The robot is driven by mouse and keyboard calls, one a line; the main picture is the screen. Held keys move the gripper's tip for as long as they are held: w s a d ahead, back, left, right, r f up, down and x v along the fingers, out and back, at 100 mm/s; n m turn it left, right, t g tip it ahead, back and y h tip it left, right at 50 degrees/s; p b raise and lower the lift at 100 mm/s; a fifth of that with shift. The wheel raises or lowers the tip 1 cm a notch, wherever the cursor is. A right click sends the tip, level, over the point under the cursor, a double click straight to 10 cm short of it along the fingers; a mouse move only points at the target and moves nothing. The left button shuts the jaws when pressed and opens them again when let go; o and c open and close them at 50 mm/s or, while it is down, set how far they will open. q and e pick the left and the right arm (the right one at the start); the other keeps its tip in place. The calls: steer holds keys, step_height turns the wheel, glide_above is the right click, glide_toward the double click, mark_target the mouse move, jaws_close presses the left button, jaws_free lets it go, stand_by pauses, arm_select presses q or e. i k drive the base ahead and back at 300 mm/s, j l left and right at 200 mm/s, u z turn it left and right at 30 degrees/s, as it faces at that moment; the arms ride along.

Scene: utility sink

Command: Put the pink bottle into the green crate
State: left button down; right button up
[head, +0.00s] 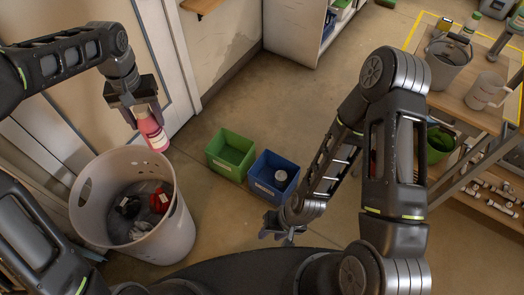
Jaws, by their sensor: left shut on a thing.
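The pink bottle (152,131) hangs in my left gripper (138,108), which is shut on it. The bottle is slightly tilted and is held above the back right part of a large grey bin, apart from it. The green crate (230,155) stands on the floor to the right of the bottle and looks empty. My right gripper (284,238) is low, near the blue crate's front edge. It is small and partly hidden by my arm, so its opening cannot be made out.
The grey bin (180,228) holds dark and red items. A wooden workbench (462,103) with a bucket and a jug is at right. The floor behind the crates is clear.

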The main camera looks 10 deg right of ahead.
mark_target(233, 162)
steer(key=i+z, duration=0.45)
steer(key=i+j+z, duration=0.2)
steer(key=z, duration=0.2)
steer(key=i+j+z, duration=0.3)
steer(key=i+z, duration=0.15)
